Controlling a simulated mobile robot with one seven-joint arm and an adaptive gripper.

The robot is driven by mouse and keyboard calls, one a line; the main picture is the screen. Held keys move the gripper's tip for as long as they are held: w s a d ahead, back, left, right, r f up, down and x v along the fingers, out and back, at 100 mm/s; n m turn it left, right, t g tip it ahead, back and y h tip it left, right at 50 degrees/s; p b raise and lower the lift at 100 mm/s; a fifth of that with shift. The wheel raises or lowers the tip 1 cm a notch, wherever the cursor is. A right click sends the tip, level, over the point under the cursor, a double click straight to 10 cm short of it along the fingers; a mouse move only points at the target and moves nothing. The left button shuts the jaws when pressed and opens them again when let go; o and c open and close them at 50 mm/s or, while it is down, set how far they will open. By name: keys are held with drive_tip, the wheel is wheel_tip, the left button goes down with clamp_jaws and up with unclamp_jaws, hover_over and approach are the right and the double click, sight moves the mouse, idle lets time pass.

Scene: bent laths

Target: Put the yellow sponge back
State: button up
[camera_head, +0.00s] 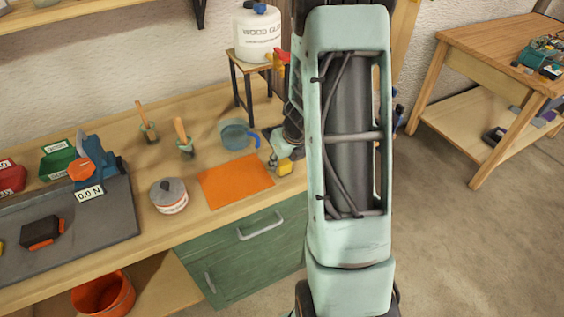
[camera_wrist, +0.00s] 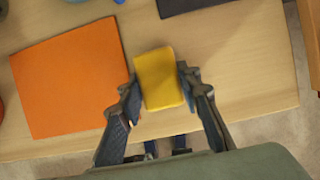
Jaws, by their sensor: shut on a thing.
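The yellow sponge (camera_wrist: 159,80) sits between the two fingers of my gripper (camera_wrist: 160,92) in the wrist view, with a finger against each side. In the head view the sponge (camera_head: 285,167) shows small at my gripper (camera_head: 278,162), just right of the orange mat, over the front right part of the workbench. My arm hides part of the bench there. I cannot tell whether the sponge touches the bench top.
An orange mat (camera_head: 236,181) lies left of my gripper. A glue jug (camera_head: 257,35) stands on a small stand behind. The bench's front edge (camera_wrist: 215,123) is close.

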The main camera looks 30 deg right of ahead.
drive_tip(key=shift+f, duration=0.2)
drive_tip(key=o, duration=1.1)
drive_tip(key=shift+r, duration=0.1)
drive_tip(key=shift+r, duration=0.35)
drive_tip(key=p+v, duration=0.4)
drive_tip(key=v, duration=0.7)
drive_tip(key=shift+s+r, duration=0.2)
drive_tip(key=shift+r, duration=0.05)
